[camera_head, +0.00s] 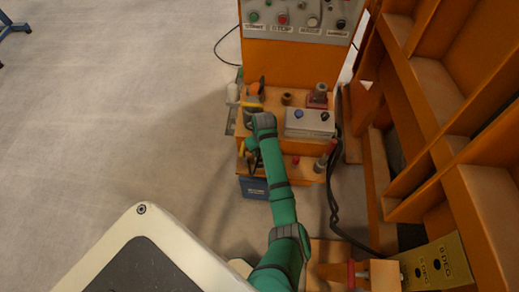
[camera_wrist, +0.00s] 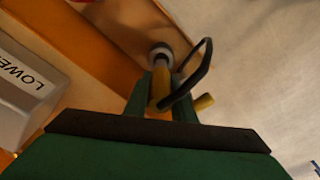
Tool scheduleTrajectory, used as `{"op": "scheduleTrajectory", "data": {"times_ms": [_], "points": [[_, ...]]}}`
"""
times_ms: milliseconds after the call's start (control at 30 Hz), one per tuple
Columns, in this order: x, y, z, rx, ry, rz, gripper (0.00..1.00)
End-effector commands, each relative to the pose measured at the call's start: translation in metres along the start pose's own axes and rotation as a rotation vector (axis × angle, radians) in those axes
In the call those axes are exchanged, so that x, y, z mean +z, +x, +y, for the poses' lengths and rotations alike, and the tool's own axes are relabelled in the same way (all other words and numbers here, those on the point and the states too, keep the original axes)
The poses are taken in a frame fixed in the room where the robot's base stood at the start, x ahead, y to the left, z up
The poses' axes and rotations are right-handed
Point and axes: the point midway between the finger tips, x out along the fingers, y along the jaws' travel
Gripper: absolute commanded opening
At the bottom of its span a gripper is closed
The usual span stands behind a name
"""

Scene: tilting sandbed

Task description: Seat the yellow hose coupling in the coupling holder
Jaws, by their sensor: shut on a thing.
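In the wrist view my gripper (camera_wrist: 162,90) is shut on the yellow hose coupling (camera_wrist: 161,84). The coupling has a dull yellow body, a round grey end pointing away from my gripper, a black loop at its right side and a yellow stub (camera_wrist: 204,102). In the head view my gripper (camera_head: 251,156) is at the left side of the orange cart, largely hidden by my wrist. A small bit of yellow (camera_head: 242,150) shows beside it. I cannot pick out the coupling holder for certain in either view.
The orange cart (camera_head: 311,148) carries a grey button box (camera_head: 308,123), a red-brown fitting (camera_head: 318,95) and a tool in a holder (camera_head: 253,92). A control panel (camera_head: 296,17) stands behind. A black hose (camera_head: 334,195) and orange shelving (camera_head: 440,90) are at right.

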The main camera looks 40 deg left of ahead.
Motion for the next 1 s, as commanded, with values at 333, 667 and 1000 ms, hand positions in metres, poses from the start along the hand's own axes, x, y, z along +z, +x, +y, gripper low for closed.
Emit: {"op": "scheduleTrajectory", "data": {"times_ms": [333,667,1000], "points": [[0.001,0.006,0.000,0.000,0.000,-0.001,0.00],[0.001,0.013,0.000,0.000,0.000,0.000,0.00],[0.002,0.020,0.000,0.000,0.001,-0.001,0.00]]}}
